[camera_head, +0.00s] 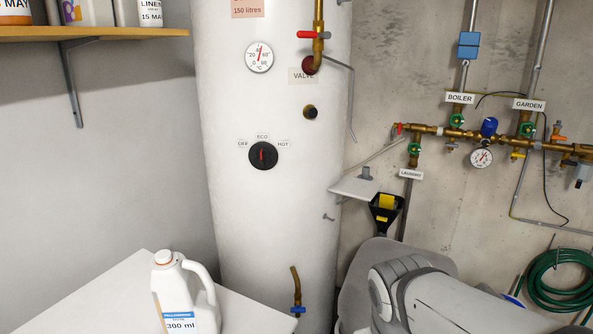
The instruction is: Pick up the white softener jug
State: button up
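The white softener jug (184,297) stands upright on a white surface at the lower left of the head view. A grey link of my arm shows at the lower right, apart from the jug. I cannot make out my gripper in this view.
The white top (120,292) around the jug is clear where it shows. A tall white water tank (265,210) stands behind it. A wooden shelf (100,32) holds containers at the upper left. Pipes and valves (440,131) and a green hose (562,282) are on the right.

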aim_at(183, 306)
jog(key=z, duration=0.75)
jog(key=k, duration=0.95)
jog(key=u, duration=0.25)
jog(key=i, duration=0.5)
jog(key=u, duration=0.1)
